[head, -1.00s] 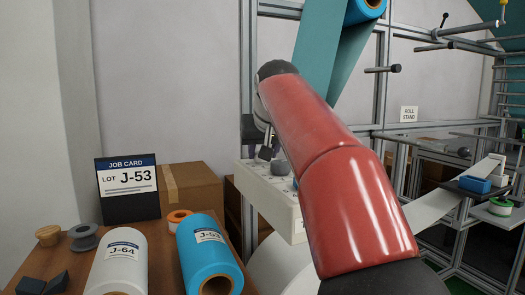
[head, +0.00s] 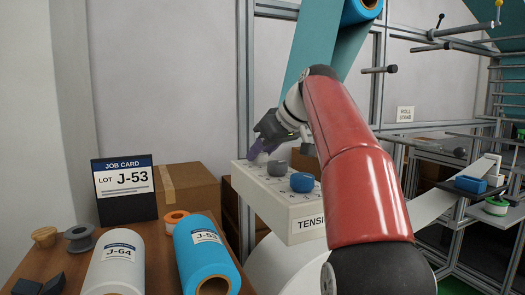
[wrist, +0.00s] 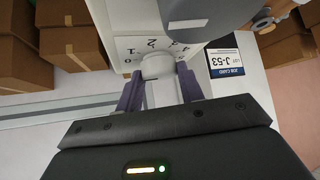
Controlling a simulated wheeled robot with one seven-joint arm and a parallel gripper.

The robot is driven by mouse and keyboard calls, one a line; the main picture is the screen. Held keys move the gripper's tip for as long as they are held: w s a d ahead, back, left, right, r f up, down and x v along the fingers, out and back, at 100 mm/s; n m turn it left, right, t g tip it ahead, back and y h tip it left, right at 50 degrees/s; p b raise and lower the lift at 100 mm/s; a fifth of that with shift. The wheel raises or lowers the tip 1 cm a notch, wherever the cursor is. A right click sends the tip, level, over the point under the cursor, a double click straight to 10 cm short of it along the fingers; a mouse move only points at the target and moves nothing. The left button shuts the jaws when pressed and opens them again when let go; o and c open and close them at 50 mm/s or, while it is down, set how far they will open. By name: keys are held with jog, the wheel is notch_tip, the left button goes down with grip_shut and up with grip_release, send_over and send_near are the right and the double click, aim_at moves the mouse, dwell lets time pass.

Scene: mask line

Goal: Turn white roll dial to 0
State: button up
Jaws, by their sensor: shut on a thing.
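The white dial (head: 262,158) is at the far left end, partly hidden by my gripper (head: 261,148). In the wrist view, my gripper (wrist: 159,82) has its purple fingers on both sides of the white dial (wrist: 157,65) and is shut on it. Printed numbers, among them 1 and 2, show beside the dial, upside down or tilted. I cannot tell which number the dial points to.
A job card (head: 126,190) reading J-53, a white roll (head: 117,262) and a blue roll (head: 207,255) stand on the table at left.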

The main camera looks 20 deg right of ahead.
dwell(0.4)
jog(key=o, duration=1)
